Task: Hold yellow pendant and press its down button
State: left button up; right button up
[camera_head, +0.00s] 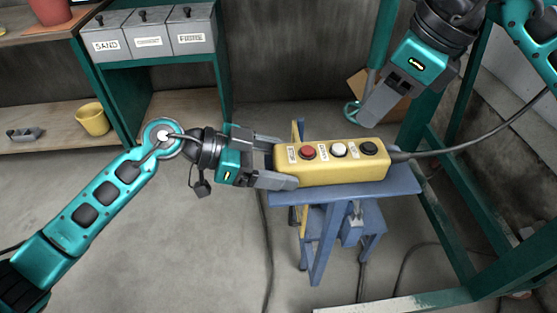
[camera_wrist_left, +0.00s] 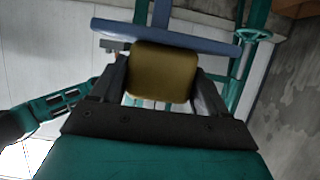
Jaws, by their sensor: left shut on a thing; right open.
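The yellow pendant (camera_head: 330,174) lies lengthwise at the blue stand's top, with a red button (camera_head: 307,153), a white button (camera_head: 338,150) and a black button (camera_head: 368,148) facing up. Small labels sit beside the buttons, too small to read surely. My left gripper (camera_head: 285,165) is shut on the pendant's left end; in the left wrist view the pendant's end (camera_wrist_left: 163,72) sits between the two fingers. My right gripper (camera_head: 368,112) is above and right of the pendant, apart from it, pointing down; its fingertips are close to the black button's side.
The blue stand (camera_head: 395,186) is under the pendant. A cable (camera_head: 470,145) runs from the pendant's right end to the upper right. A green frame (camera_head: 440,195) stands at the right. Shelves with grey bins (camera_head: 148,45) and a yellow bucket (camera_head: 93,119) are at the left.

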grip_shut()
dwell(1.6)
